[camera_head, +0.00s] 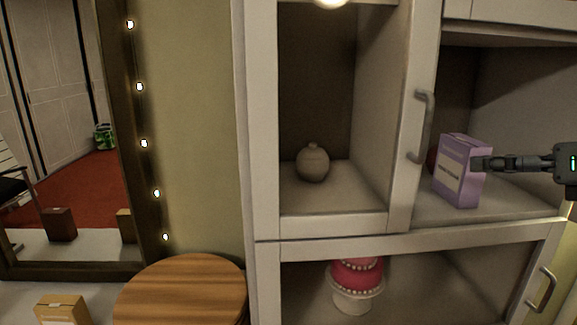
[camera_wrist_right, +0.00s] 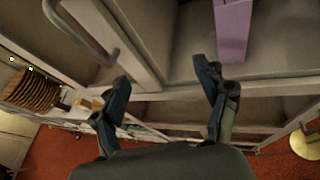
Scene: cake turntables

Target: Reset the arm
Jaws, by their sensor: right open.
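My right gripper (camera_head: 482,163) comes in from the right in the head view, in front of the right cabinet compartment. Its fingers overlap the edge of a purple box (camera_head: 458,185) there. In the right wrist view the right gripper (camera_wrist_right: 165,95) has its two fingers wide apart with nothing between them. The purple box (camera_wrist_right: 233,30) stands beyond the fingers, upright on the shelf and apart from them. My left gripper is in neither view.
A cabinet door handle (camera_head: 425,125) stands left of the box. A round vase (camera_head: 312,163) is in the left compartment, and a red cake on a stand (camera_head: 356,285) is below. A round wooden stool (camera_head: 180,295) and a small box (camera_head: 62,309) are at lower left.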

